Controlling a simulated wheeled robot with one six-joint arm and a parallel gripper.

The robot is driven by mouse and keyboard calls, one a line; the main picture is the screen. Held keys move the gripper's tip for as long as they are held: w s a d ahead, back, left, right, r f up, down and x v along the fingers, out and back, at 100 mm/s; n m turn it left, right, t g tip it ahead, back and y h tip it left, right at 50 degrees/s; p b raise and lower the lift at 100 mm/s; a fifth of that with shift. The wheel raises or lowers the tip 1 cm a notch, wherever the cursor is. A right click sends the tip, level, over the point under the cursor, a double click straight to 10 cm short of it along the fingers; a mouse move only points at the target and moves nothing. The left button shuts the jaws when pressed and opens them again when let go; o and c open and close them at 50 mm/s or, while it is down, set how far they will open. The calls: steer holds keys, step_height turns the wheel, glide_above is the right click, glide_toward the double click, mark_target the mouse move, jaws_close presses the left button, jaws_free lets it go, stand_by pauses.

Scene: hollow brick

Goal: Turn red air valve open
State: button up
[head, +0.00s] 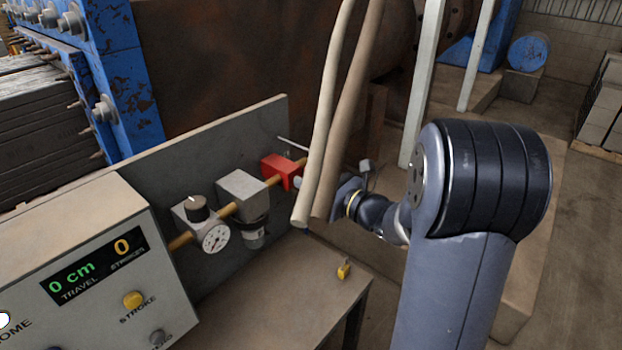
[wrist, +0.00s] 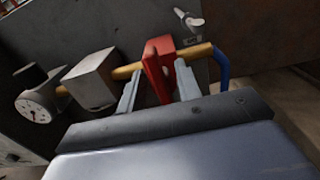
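The red air valve (head: 279,171) sits on a brass pipe that runs along a grey panel. In the wrist view the red valve (wrist: 157,66) is a block-shaped part between my two pale fingers. My gripper (wrist: 157,72) is open, with a visible gap between the left finger and the red part. The right finger lies close to the red part; I cannot tell if it touches. In the head view two hanging tan hoses hide most of my gripper, and my arm comes in from the right.
A pressure gauge (head: 215,238) and a grey filter block (head: 242,191) sit left of the valve. Two tan hoses (head: 345,110) hang in front. A control box (head: 90,260) reads 0 cm and 0 strokes. A small yellow object (head: 343,270) lies on the bench (head: 290,290).

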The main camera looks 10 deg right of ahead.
steer(key=shift+w+a, duration=0.1)
steer(key=shift+w, duration=0.05)
jaws_close()
